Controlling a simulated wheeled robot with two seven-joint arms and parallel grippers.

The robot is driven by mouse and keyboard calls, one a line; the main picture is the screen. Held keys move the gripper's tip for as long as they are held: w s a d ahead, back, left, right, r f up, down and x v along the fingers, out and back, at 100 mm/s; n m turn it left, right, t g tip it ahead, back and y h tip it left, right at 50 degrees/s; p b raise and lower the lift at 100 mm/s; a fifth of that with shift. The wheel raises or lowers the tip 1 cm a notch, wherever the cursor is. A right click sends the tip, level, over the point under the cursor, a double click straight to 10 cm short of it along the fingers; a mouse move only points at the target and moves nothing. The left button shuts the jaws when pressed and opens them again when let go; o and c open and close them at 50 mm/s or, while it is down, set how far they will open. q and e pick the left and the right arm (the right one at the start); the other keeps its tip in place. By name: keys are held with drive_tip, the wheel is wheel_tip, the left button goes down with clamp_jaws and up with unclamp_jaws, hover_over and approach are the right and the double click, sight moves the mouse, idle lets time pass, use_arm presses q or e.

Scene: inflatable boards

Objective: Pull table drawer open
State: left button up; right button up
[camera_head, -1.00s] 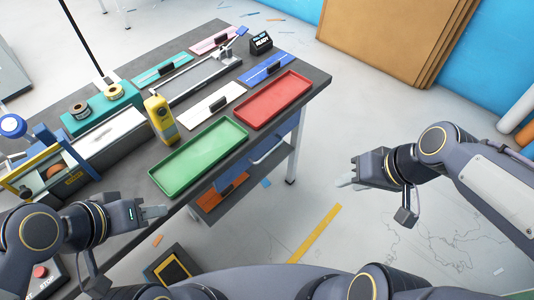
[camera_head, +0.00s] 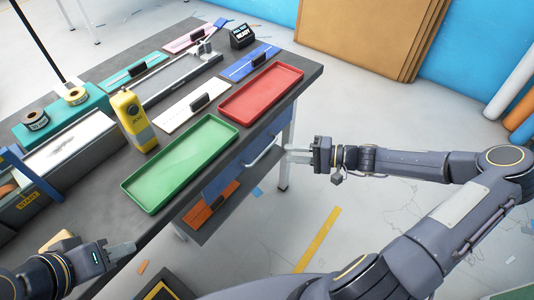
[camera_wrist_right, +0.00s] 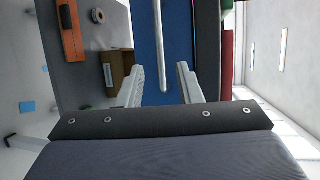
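The drawer looks shut. My right gripper (camera_head: 291,153) is beside the table, facing the drawer front. In the right wrist view my right gripper (camera_wrist_right: 161,85) is open, with the handle's end between and ahead of its fingers; I see no contact. My left gripper (camera_head: 121,253) is by the table's near edge, away from the drawer; its finger gap is unclear.
A green tray (camera_head: 181,164) and a red tray (camera_head: 262,92) lie along the table edge above the drawer. A yellow device (camera_head: 133,119) stands behind the green tray. A lower shelf holds an orange item (camera_head: 208,207).

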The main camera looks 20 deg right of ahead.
drive_tip(key=x, duration=0.7)
drive_tip(key=shift+a, duration=0.1)
drive_tip(key=shift+c, duration=0.2)
clamp_jaws()
